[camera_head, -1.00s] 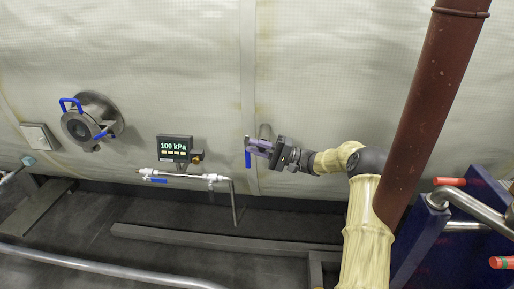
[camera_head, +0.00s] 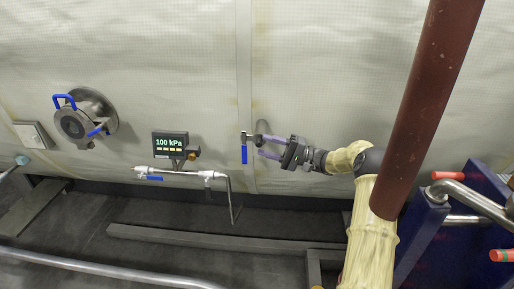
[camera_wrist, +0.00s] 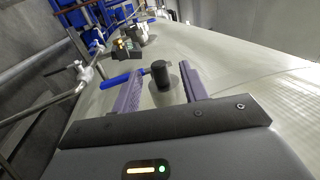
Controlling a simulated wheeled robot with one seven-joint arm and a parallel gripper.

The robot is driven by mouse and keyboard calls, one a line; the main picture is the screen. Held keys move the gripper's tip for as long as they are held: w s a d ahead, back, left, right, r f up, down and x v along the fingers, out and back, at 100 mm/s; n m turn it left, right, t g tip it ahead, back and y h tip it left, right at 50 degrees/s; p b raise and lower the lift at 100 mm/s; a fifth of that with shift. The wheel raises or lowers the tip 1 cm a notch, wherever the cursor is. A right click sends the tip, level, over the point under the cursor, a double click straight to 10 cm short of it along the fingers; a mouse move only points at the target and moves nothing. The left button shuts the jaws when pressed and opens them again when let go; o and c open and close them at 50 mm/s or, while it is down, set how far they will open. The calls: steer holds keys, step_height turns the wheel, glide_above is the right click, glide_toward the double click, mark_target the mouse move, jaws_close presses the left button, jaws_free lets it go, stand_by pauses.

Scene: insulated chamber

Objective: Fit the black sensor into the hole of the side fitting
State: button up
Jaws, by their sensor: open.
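The black sensor (camera_wrist: 160,73) is a short dark cylinder in the wrist view, between my two purple fingers and apart from both. Its far end meets a grey part of the side fitting (camera_head: 247,136); I cannot tell how deep it sits. In the head view the sensor (camera_head: 259,140) shows as a small dark shape by the fitting. The fitting's blue lever (camera_head: 244,154) hangs down; it also shows in the wrist view (camera_wrist: 122,79). My gripper (camera_head: 264,147) is open, coming from the right with its fingertips around the sensor. It also shows in the wrist view (camera_wrist: 160,85).
A pressure display (camera_head: 171,142) reading 100 kPa is left of the fitting. Below it runs a pipe (camera_head: 185,173) with another blue lever. A flanged port (camera_head: 78,122) is farther left. A brown column (camera_head: 425,115) stands right, near my arm. The wall right of the fitting is bare.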

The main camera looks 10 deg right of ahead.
steer(key=b+v, duration=0.3)
steer(key=v, duration=0.9)
steer(key=shift+s+f, duration=0.1)
steer(key=shift+s, duration=0.05)
stand_by(0.3)
